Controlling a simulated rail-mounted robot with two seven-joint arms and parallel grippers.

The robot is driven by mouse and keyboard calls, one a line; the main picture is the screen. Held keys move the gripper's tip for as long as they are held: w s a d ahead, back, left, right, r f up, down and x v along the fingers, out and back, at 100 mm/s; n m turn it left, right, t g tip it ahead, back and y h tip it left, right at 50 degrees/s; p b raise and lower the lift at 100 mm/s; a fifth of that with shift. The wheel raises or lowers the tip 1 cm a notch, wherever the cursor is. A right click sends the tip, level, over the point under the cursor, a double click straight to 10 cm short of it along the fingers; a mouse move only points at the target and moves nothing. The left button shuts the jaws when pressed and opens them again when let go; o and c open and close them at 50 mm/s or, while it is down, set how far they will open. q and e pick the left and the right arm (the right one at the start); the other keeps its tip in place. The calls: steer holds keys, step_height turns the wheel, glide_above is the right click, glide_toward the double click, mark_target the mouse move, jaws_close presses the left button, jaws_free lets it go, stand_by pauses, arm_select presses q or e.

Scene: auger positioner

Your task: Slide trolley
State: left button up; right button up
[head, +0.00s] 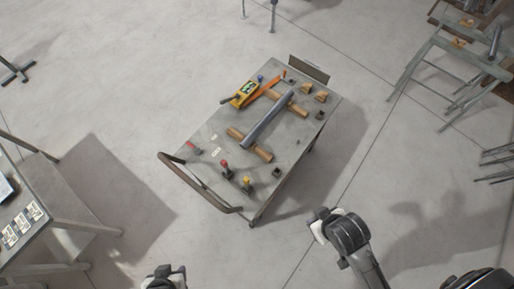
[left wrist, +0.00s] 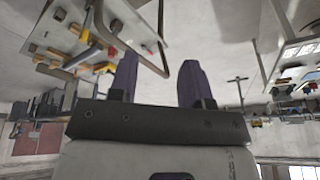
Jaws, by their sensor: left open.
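The trolley (head: 205,130) stands in the middle of the head view, a grey top with a bar handle (head: 186,185) along its lower-left end. In the left wrist view the trolley top (left wrist: 95,14) and the handle (left wrist: 130,47) appear tilted at the upper left. My left gripper (left wrist: 158,82) is open, its two dark purple fingers apart with nothing between them. The handle appears beyond the fingers, apart from them. Part of my left arm shows at the bottom of the head view, below the handle. Part of my right arm shows at the lower right; its jaws cannot be made out.
On the trolley lie a grey auger-like bar (head: 268,119) on wooden rollers, a yellow device (head: 244,93), and red and yellow knobs. A table (head: 62,213) stands at the left edge. Metal stands (head: 450,55) are at the upper right. Bare concrete floor surrounds the trolley.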

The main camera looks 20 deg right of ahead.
arm_select(q)
steer(key=shift+o, duration=0.9)
steer(key=shift+d, duration=0.15)
